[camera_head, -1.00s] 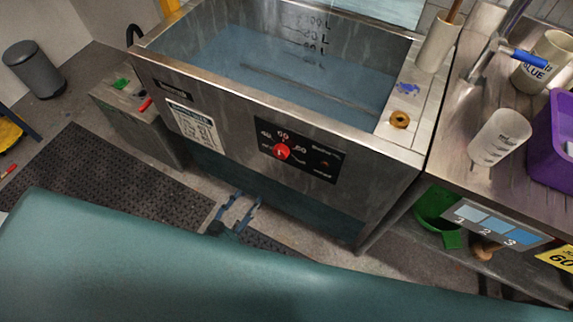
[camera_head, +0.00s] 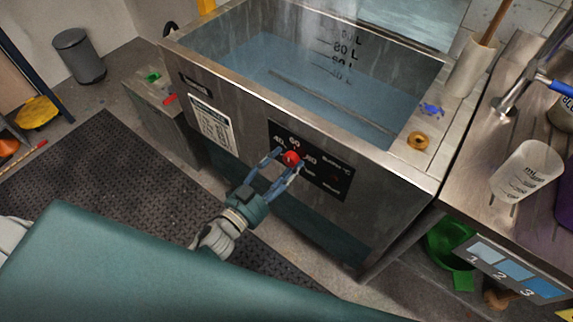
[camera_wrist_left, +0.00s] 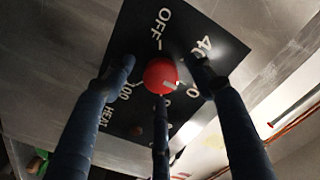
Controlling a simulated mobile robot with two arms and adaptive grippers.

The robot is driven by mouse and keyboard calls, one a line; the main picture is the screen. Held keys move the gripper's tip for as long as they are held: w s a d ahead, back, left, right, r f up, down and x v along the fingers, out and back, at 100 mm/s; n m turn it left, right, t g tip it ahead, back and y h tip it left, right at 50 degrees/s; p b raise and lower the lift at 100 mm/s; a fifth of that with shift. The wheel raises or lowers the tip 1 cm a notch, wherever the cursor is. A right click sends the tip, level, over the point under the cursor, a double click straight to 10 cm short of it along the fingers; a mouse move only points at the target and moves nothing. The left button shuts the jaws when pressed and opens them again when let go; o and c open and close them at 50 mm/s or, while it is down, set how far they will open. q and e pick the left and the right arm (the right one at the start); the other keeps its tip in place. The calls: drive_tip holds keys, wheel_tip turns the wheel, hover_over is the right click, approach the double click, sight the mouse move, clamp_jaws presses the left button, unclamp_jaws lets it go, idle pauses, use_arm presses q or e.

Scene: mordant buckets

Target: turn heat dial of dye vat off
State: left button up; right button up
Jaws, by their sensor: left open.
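The dye vat (camera_head: 225,95) is a steel tub of blue liquid with a black control panel (camera_head: 325,182) on its front. The red round heat dial (camera_head: 291,158) sits on that panel. My left gripper (camera_head: 286,164) is open, its blue fingers around the dial's sides. In the left wrist view the dial (camera_wrist_left: 160,75) lies between the spread fingers, and I cannot tell whether they touch it. Its white mark points to the lower right, near a partly hidden number, away from OFF (camera_wrist_left: 166,28) above it. My right gripper is not in view.
A steel counter (camera_head: 480,150) with a measuring beaker (camera_head: 524,170) stands to the right of the vat. A brass-coloured ring (camera_head: 418,140) lies on the vat's right ledge. A low side box (camera_head: 160,108) stands left of the vat. A dark perforated mat (camera_head: 85,165) covers the floor in front.

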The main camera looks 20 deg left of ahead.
use_arm(q)
drive_tip(key=shift+w+d, duration=0.2)
drive_tip(key=shift+w, duration=0.2)
